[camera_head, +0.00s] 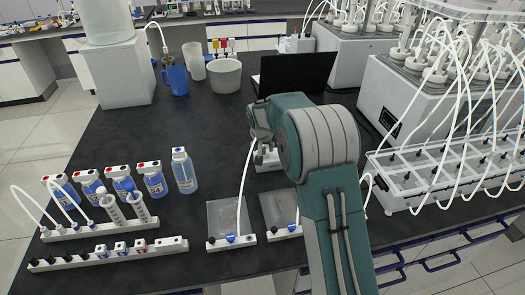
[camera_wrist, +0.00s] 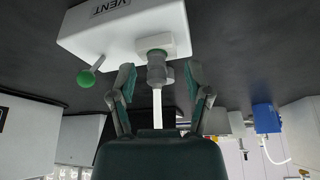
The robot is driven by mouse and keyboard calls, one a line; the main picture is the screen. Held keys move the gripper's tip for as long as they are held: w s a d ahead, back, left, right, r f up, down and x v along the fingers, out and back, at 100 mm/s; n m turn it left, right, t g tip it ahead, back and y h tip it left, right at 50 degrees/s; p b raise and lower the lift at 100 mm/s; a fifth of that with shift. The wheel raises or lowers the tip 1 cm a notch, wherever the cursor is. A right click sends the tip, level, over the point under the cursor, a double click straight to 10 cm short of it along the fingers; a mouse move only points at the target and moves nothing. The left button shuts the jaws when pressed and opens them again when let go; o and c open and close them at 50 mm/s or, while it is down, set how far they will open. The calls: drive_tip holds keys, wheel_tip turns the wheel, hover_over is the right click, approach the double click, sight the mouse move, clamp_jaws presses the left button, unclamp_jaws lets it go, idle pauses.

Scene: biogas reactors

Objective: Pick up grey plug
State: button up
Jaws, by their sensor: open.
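The grey plug (camera_wrist: 157,72) sits in a white socket on the front of a white box (camera_wrist: 125,25) marked VENT in the wrist view. A white tube (camera_wrist: 157,108) runs from the plug back toward my gripper. My gripper (camera_wrist: 159,76) is open, with one finger on each side of the plug and a visible gap to each. In the head view my arm covers most of the gripper and the plug is hidden. Part of the white box (camera_head: 268,161) shows there beneath the arm.
A green ball-ended lever (camera_wrist: 86,78) sticks out of the box beside the plug. In the head view, flat clear bags (camera_head: 222,216) lie in front, bottles (camera_head: 183,172) stand left, and a tubed reactor bath (camera_head: 400,190) stands right.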

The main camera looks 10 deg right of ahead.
sight(263, 147)
drive_tip(key=shift+d, duration=0.1)
clamp_jaws()
drive_tip(key=shift+r, duration=0.55)
wheel_tip(263, 147, up, 2)
drive_tip(key=shift+r, duration=0.15)
drive_tip(key=s+a+r, duration=0.2)
drive_tip(key=s+r, duration=0.7)
drive_tip(key=s, duration=0.4)
drive_tip(key=shift+s+a+r, duration=0.3)
drive_tip(key=shift+s, duration=0.1)
drive_tip(key=shift+r, duration=1.5)
